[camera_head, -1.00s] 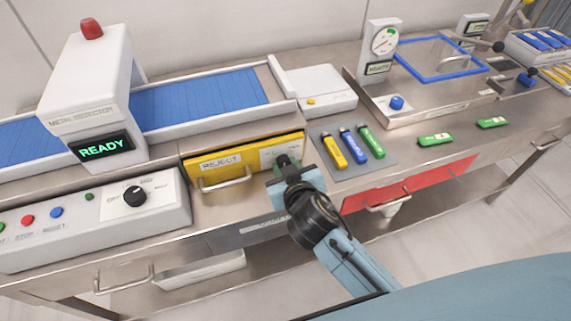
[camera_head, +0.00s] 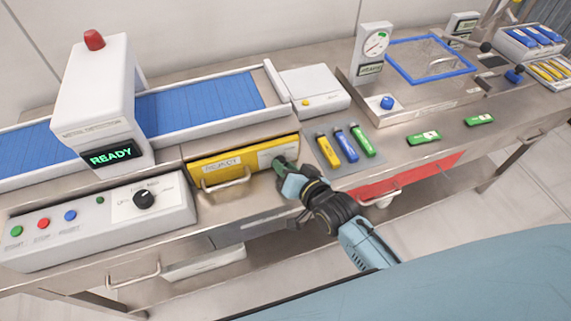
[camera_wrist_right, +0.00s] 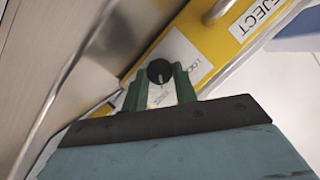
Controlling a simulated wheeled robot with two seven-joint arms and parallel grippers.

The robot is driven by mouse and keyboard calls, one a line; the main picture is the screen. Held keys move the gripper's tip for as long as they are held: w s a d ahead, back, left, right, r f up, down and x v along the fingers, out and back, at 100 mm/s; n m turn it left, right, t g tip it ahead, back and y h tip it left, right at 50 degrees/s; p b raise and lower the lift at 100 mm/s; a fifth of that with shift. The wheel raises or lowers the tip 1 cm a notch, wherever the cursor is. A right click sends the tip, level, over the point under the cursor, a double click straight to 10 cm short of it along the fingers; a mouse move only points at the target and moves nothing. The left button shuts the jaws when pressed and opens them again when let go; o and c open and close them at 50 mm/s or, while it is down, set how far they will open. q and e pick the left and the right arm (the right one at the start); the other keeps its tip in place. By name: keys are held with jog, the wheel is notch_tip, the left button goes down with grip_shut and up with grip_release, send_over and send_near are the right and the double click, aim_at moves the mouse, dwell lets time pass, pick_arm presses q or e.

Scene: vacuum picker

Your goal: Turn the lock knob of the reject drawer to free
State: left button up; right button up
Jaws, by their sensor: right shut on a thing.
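The yellow reject drawer (camera_head: 243,163) is closed in the front of the counter, with a REJECT label and a metal handle. Its black round lock knob (camera_wrist_right: 159,71) shows in the right wrist view, on a white label by the drawer's end, with a pale pointer line on its face. My right gripper (camera_head: 281,162) is at the right end of the drawer front. In the right wrist view its green fingers (camera_wrist_right: 160,88) are on either side of the knob and shut on it. In the head view the gripper hides the knob. My left gripper is not in view.
Left of the drawer is a control box (camera_head: 95,219) with buttons and a black selector. The drawer handle (camera_head: 226,182) sticks out beside my gripper. A grey mat (camera_head: 325,150) with three coloured sticks lies on the counter to the right, above a red drawer (camera_head: 405,178).

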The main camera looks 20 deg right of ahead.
dwell(0.4)
jog(key=o, duration=1)
jog(key=p+v, duration=0.1)
jog(key=v, duration=1.2)
jog(key=shift+s+d, duration=0.1)
jog(key=shift+d, duration=0.15)
